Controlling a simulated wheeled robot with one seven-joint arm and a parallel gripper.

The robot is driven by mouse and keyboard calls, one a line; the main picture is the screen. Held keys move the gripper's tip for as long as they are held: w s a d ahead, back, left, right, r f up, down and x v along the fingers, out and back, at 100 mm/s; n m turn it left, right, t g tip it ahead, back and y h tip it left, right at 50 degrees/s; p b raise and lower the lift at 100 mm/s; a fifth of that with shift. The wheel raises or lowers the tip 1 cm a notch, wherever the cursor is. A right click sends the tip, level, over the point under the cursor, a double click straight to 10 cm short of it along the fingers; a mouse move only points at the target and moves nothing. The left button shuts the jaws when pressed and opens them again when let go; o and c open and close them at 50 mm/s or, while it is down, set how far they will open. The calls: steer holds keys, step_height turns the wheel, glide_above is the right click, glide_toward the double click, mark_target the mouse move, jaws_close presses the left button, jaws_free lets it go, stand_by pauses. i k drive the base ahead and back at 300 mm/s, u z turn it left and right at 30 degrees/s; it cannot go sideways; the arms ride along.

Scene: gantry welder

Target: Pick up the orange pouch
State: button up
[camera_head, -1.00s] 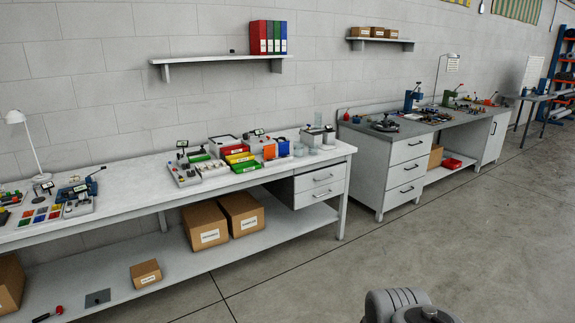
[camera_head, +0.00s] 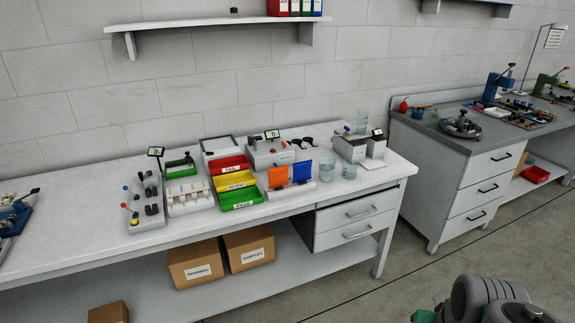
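The orange pouch (camera_head: 278,177) stands upright on the white workbench (camera_head: 341,195), near its right part. It is beside a blue pouch (camera_head: 301,171), and both seem to sit in a small white holder. The yellow and green bins are just left of it. My gripper is not in view. Only a grey rounded part of my arm shows at the bottom right, well away from the bench.
Red, yellow and green bins (camera_head: 240,197), glass beakers (camera_head: 327,170) and small instruments crowd round the pouch. A shelf (camera_head: 215,24) hangs above. A drawer unit (camera_head: 356,218) is under the bench's right end. Floor in front is clear.

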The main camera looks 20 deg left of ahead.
mark_target(278, 176)
steer(key=u, duration=0.4)
steer(key=i, duration=1.2)
steer(key=u, duration=1.75)
steer(key=i, duration=0.85)
steer(key=u, duration=0.7)
